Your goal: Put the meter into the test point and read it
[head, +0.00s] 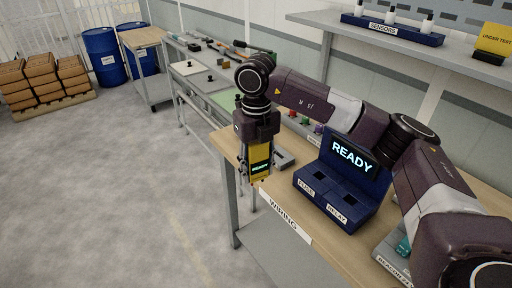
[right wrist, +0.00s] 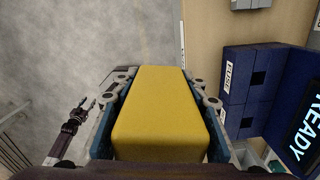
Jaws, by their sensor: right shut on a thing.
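The yellow meter (head: 261,172) hangs upright below my right gripper (head: 259,150), near the left edge of the wiring table. Its small dark screen shows lit text too small to read surely. In the right wrist view the meter (right wrist: 157,110) fills the space between the two fingers, which are shut on it. A grey block (head: 284,159) lies on the table just behind the meter, partly hidden; I cannot tell whether it is the test point. My left gripper (right wrist: 87,106) shows small at the left of the right wrist view, its fingers apart and empty.
A blue unit reading READY (head: 350,157) with FUSE and RELAY slots stands on the wiring table (head: 320,235), right of the meter. A shelf (head: 400,50) with a sensors rack (head: 392,28) is above. Open floor lies left.

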